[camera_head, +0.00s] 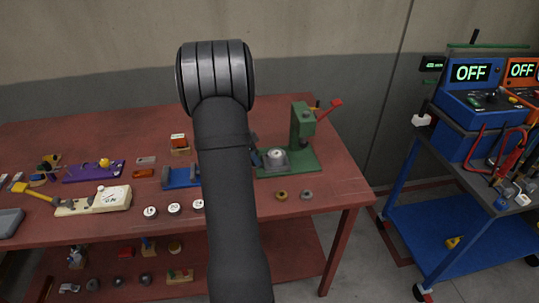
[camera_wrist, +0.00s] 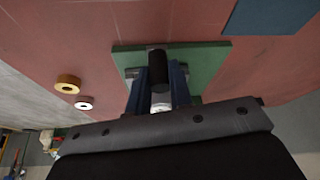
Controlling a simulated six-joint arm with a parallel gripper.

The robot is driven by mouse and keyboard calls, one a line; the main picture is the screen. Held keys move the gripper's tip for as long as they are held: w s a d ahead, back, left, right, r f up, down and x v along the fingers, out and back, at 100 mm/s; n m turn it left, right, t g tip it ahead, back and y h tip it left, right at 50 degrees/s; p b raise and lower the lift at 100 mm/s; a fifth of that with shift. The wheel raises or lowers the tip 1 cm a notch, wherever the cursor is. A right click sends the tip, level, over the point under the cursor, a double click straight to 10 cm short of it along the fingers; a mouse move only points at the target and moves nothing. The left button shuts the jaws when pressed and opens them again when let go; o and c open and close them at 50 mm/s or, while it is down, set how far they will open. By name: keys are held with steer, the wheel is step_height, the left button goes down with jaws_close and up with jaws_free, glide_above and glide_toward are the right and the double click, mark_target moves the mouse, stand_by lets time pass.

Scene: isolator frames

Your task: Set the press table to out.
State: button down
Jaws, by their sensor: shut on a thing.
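The green press (camera_head: 303,128) stands on its green base plate near the table's right end. A grey round press table (camera_head: 276,160) with a pale top sits on the plate, left of the column. My gripper (camera_head: 257,156) is beside its left side, mostly hidden behind my arm. In the wrist view my gripper (camera_wrist: 158,85) has its two blue fingers over the green plate (camera_wrist: 205,58), closed on a black cylindrical knob (camera_wrist: 157,62). A pale round part shows between the fingers. The press's red lever (camera_head: 335,103) points up to the right.
A brass ring (camera_head: 281,195) and a grey ring (camera_head: 306,194) lie in front of the press. A blue fixture (camera_head: 181,178) is left of my arm, with several white-topped round pieces in front. A trolley with instruments (camera_head: 490,110) stands to the right, apart from the table.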

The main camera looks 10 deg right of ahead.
steer(key=shift+a, duration=0.8)
steer(key=c, duration=1.3)
jaws_free()
steer(key=v, duration=1.7)
steer(key=shift+a+r, duration=0.15)
steer(key=shift+r, duration=0.05)
steer(key=shift+f, duration=0.1)
steer(key=x, duration=1.7)
steer(key=shift+d, duration=0.25)
steer(key=shift+d+f, duration=0.1)
steer(key=shift+d, duration=0.15)
